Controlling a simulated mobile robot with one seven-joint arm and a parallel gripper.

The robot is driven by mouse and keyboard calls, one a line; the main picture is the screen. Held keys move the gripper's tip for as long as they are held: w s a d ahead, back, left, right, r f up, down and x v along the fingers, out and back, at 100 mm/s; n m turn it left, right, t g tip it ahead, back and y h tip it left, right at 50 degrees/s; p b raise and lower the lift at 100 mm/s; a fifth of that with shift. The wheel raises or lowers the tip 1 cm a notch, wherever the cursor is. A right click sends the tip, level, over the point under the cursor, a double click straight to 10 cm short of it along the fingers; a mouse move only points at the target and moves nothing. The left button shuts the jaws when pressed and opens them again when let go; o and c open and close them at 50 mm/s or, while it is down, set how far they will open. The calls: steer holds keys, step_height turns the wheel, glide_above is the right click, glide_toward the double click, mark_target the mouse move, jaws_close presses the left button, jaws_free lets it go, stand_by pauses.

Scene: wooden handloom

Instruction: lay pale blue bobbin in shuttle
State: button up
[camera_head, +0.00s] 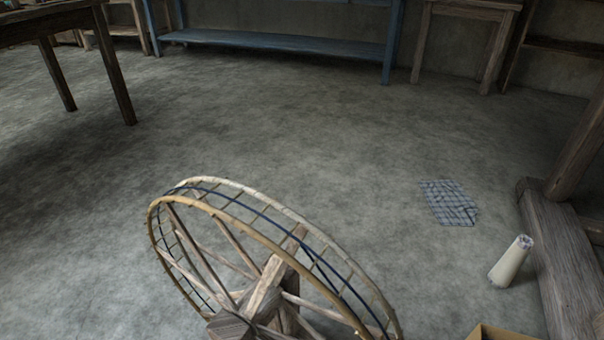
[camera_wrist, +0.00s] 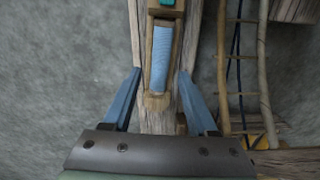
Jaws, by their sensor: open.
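In the wrist view, the pale blue bobbin (camera_wrist: 162,58) lies lengthwise in a narrow brown wooden body (camera_wrist: 156,102), which looks like the shuttle and rests on a pale wooden beam (camera_wrist: 137,22). Whether the bobbin is fully seated, I cannot tell. My gripper (camera_wrist: 160,72) is open, with one blue finger on each side of the bobbin. The fingers look apart from it, though the right one comes close to the wood. The head view does not show the gripper, bobbin or shuttle.
A spoked wooden wheel (camera_head: 218,204) stands in front; its rim and rungs (camera_wrist: 240,93) seem to show right of the gripper. The middle floor is clear.

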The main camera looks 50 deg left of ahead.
step_height(320, 180, up, 10)
steer(key=p, duration=0.6)
steer(key=shift+r+p, duration=0.15)
steer(key=shift+p, duration=0.15)
